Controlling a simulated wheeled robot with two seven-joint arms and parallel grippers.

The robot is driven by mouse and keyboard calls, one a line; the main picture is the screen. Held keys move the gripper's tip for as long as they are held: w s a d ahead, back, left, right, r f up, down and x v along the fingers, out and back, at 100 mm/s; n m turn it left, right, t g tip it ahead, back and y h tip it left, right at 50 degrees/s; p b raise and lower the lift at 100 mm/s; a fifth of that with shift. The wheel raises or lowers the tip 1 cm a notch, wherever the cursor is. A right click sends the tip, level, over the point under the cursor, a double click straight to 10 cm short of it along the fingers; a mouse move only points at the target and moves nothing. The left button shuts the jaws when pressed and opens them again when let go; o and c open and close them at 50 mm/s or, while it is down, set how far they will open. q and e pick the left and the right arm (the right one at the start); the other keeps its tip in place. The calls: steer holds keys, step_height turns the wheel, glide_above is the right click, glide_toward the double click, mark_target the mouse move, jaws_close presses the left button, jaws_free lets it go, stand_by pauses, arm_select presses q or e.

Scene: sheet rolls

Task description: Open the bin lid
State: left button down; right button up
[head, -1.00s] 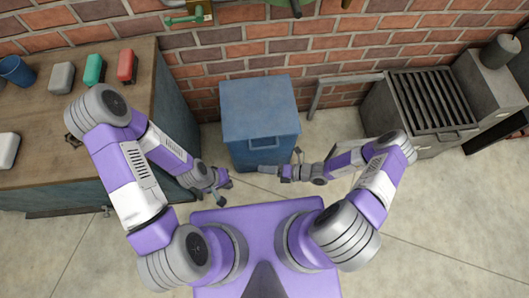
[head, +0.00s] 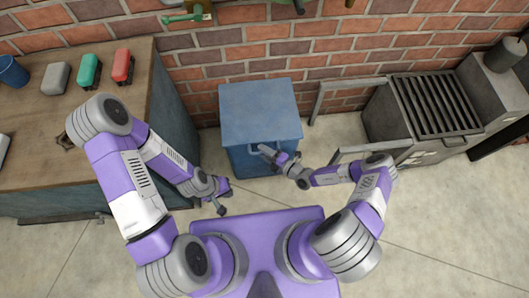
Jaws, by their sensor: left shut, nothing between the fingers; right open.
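The blue bin (head: 258,110) stands against the brick wall at the middle of the head view, its flat lid closed. A handle (head: 287,146) runs across the front below the lid edge and is partly hidden by my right gripper. My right gripper (head: 279,154) is open at the bin's front, with a fingertip over the handle; I cannot tell if they touch. My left gripper (head: 224,200) is shut and empty, low and to the left of the bin, apart from it.
A workbench (head: 40,165) at the left carries a blue cup (head: 12,72) and grey, green and red boxes. A grill (head: 432,110) with a side rail (head: 348,83) stands at the right. Pale floor (head: 440,225) is clear in front.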

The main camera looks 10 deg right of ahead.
jaws_close()
stand_by(0.3)
steer(key=w+r+m+g+p, duration=0.1)
steer(key=w+r+g+p, duration=0.1)
steer(key=r+p, duration=0.6)
steer(key=w+r+m+g+h+p, duration=0.1)
steer(key=w+r+m+p, duration=0.1)
steer(key=w+r+p, duration=0.3)
steer(key=shift+r+g+h+p, duration=0.35)
steer(key=shift+r+p, duration=1.65)
steer(key=shift+r, duration=2.25)
